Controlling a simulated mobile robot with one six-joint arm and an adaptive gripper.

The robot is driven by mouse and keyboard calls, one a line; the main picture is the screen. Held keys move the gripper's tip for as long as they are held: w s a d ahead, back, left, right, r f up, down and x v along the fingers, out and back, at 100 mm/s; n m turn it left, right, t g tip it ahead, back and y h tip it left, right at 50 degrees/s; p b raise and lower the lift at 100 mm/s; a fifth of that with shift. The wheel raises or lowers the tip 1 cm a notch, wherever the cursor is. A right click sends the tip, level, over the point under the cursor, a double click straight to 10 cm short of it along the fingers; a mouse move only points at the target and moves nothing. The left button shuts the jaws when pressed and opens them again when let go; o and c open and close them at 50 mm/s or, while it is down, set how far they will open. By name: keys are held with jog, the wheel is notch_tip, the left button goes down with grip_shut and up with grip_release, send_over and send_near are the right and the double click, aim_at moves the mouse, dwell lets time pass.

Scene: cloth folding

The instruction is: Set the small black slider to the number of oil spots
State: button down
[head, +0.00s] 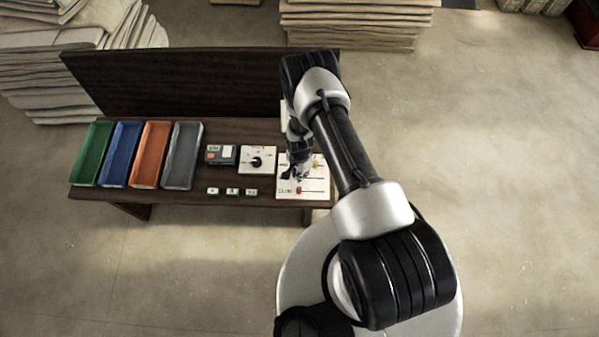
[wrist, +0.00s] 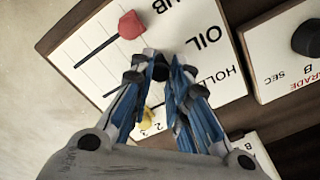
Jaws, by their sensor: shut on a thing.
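A white slider panel (head: 317,187) lies at the right end of the dark bench; in the wrist view (wrist: 92,40) it bears the word OIL and partly hidden words on either side. My gripper (head: 297,175) is over the panel. In the wrist view its blue-padded fingers (wrist: 160,72) are closed around the small black slider, in the row by OIL. The fingers mostly hide this slider and its place on the scale. A red slider knob (wrist: 131,25) and a yellow knob (wrist: 147,117) stand in the rows on either side, apart from the fingertips.
Left of the panel is a white dial board (head: 270,153) with a black knob, and a dark device (head: 221,155). Small tags (head: 232,191) lie in front. Green, blue, orange (head: 151,155) and grey trays fill the bench's left. Cloth stacks stand behind.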

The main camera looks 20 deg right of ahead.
jog(key=shift+d, duration=0.1)
jog(key=shift+s+d, duration=0.25)
jog(key=shift+d, duration=0.45)
jog(key=shift+s+d, duration=0.2)
jog(key=shift+d, duration=0.45)
jog(key=c, duration=1.5)
grip_release()
notch_tip(320, 180, up, 12)
